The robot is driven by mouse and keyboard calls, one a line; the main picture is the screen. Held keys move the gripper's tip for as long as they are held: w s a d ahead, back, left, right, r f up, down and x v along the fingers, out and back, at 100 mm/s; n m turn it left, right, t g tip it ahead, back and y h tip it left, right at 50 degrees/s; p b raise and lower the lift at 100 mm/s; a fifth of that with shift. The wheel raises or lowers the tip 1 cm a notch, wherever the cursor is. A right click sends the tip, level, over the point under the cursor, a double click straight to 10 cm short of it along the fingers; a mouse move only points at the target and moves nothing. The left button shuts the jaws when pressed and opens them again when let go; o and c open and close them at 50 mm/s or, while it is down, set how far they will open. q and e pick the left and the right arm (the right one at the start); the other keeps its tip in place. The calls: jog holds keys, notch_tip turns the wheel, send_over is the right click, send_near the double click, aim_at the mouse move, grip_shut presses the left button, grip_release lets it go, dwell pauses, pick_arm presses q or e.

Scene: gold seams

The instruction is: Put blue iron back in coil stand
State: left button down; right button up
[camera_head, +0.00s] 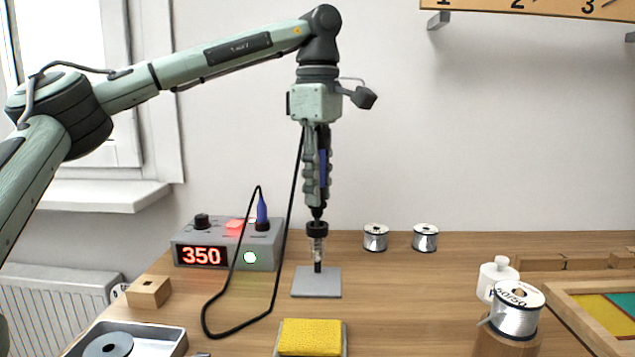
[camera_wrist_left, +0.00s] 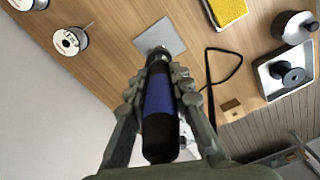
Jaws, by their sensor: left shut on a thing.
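The blue iron (camera_head: 323,168) is upright, tip down, in my left gripper (camera_head: 317,190), whose fingers are shut around its handle. In the left wrist view the blue handle (camera_wrist_left: 159,95) lies between the fingers of the gripper (camera_wrist_left: 158,78). The coil stand (camera_head: 318,250) is a wire coil with a dark collar on a grey base plate (camera_head: 316,287). The iron's lower end meets the collar in line with the coil. How deep the tip sits inside cannot be told. In the wrist view the iron hides the coil, and the grey plate (camera_wrist_left: 172,36) shows beyond. My right gripper is out of view.
A station reading 350 (camera_head: 202,256) stands left of the stand; its black cord (camera_head: 206,310) loops beside the stand. A yellow sponge (camera_head: 311,337) lies in front. Solder spools (camera_head: 375,238) (camera_head: 425,238) stand behind right. Clear table lies right of the stand.

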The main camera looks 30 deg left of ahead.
pick_arm(q)
jog(key=shift+p, duration=0.3)
dwell(0.4)
jog(key=shift+f+b, duration=0.7)
jog(key=shift+f, duration=0.9)
dwell(0.4)
jog(key=c, duration=0.8)
grip_release()
jog(key=shift+r, duration=0.1)
notch_tip(320, 180, up, 5)
jog(key=p, duration=0.5)
jog(key=shift+r, duration=0.95)
